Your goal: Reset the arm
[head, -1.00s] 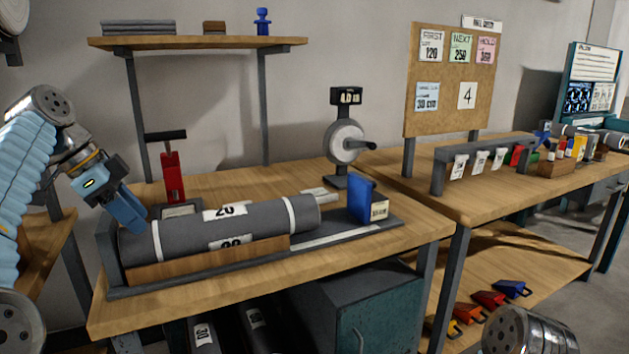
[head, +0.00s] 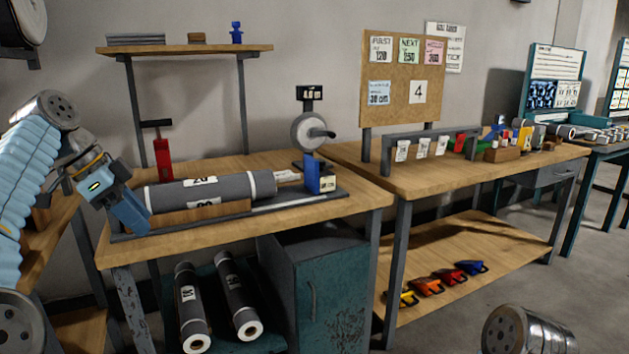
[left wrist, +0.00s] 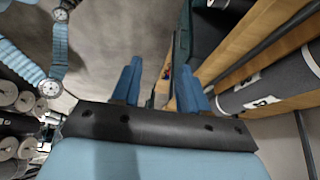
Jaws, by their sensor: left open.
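My left gripper (head: 133,215) is at the left of the head view, fingers pointing down and to the right. It overlaps the left end of the large grey roll (head: 232,188) in the picture; I cannot tell whether they touch. In the left wrist view my left gripper (left wrist: 158,84) has its two blue fingers apart, with nothing held between them. The grey roll (left wrist: 262,90) lies to the right of the fingers there. My right gripper is not in view.
The roll rests in a cradle on a wooden bench (head: 352,192). A teal cabinet (head: 335,290) and two smaller rolls (head: 190,305) are below. A second bench (head: 470,172) carries small goods; coloured clips (head: 428,286) lie on its lower shelf. Grey floor is open at right.

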